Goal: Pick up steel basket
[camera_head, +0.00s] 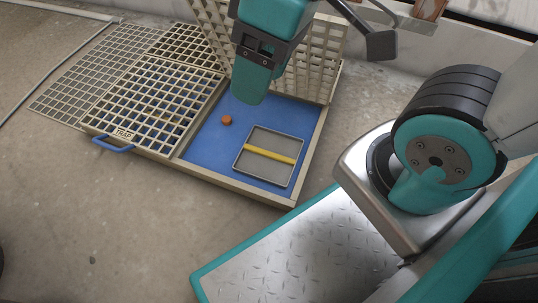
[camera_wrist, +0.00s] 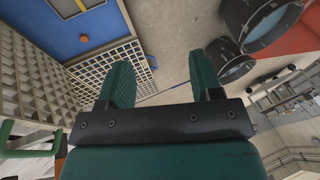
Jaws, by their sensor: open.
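The steel basket (camera_head: 258,171) is a shallow grey rectangular tray with a yellow bar across its middle. It lies on the blue floor of the open pit in the head view. Part of it shows at the top edge of the wrist view (camera_wrist: 66,9). My gripper (camera_head: 250,92) hangs above the back part of the pit, behind the basket in the picture and apart from it. In the wrist view my gripper (camera_wrist: 162,75) has its two teal fingers spread with nothing between them. In the head view the fingers overlap, so the gap is hidden.
A small orange block (camera_head: 227,120) lies on the blue floor (camera_head: 205,143), left of the basket. A grid cover (camera_head: 150,105) with a blue handle (camera_head: 112,146) covers the left side. Another grid panel (camera_head: 310,60) stands upright behind. Bare concrete lies in front.

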